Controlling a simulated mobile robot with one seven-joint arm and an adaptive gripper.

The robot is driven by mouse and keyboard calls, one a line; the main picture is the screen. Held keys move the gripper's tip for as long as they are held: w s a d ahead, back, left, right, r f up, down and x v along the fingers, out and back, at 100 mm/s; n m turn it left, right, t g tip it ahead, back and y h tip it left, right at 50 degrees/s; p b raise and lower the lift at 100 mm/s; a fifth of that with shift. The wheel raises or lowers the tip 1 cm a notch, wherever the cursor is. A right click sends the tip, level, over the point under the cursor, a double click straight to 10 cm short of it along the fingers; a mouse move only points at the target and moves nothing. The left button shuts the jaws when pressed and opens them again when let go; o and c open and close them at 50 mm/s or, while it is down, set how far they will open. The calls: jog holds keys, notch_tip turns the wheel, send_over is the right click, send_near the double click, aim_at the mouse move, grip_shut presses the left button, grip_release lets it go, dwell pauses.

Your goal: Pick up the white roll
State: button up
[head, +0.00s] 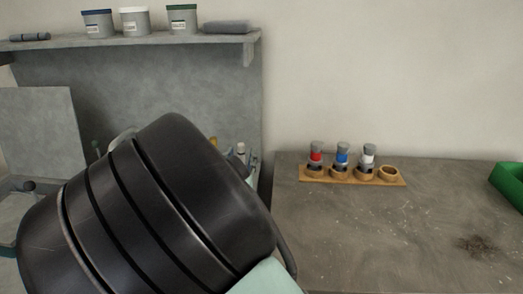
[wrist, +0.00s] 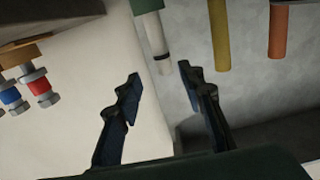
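In the head view a grey, white-banded piece (head: 368,156) stands upright in the third ring of a wooden rack (head: 315,180). It is the likeliest white roll, but I cannot be sure. My arm hides the gripper in the head view.
A red-banded piece (head: 316,154) and a blue-banded piece (head: 342,156) share the rack; its rightmost ring (head: 389,172) is empty. A green bin (head: 508,182) sits at right. The grey bench (head: 390,235) is mostly clear.

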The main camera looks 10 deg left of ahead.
aim_at(240, 149)
jog(key=w, duration=0.2)
jog(key=w+a+b, duration=0.1)
jog(key=w, duration=0.1)
jog(key=shift+w, duration=0.65)
grip_shut()
